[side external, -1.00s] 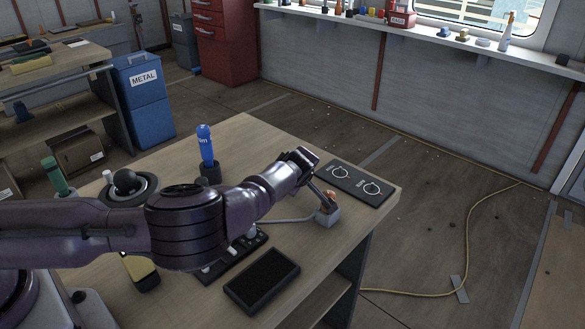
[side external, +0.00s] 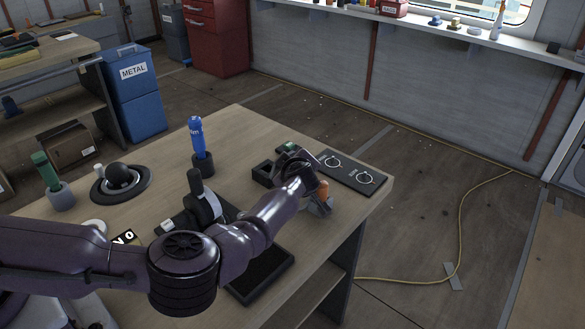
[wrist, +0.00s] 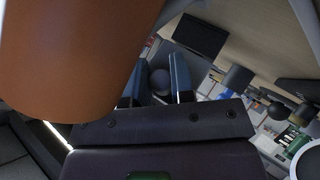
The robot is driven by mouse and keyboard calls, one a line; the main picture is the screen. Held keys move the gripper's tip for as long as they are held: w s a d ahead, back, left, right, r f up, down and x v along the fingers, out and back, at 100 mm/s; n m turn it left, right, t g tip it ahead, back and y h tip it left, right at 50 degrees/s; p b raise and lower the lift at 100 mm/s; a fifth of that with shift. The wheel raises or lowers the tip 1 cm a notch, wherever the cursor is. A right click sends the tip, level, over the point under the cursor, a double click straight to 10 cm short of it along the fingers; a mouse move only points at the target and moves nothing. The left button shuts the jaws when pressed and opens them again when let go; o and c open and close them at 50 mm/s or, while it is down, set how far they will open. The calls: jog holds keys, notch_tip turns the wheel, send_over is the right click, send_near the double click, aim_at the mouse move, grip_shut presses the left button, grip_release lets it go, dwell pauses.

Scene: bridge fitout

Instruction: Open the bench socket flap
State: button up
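My gripper (side external: 296,162) is over the right end of the bench, beside a small grey block with an orange part (side external: 323,189). In the wrist view its two fingers (wrist: 157,80) stand apart, with nothing clearly held between them; a dark round shape shows in the gap. A large orange-brown cylinder (wrist: 70,55) fills the upper left, very close to the camera. A black panel with two white-ringed circles (side external: 352,172) lies flat behind the gripper. I cannot tell for sure which part is the socket flap; the gripper hides some of this area.
A small black open box (side external: 264,172) lies left of the gripper. A black lever (side external: 203,203), a blue bottle in a holder (side external: 198,140) and a black tray (side external: 262,274) stand on the bench. The front right bench top is mostly clear.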

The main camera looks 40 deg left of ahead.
jog(key=o, duration=0.4)
jog(key=shift+v, duration=5.95)
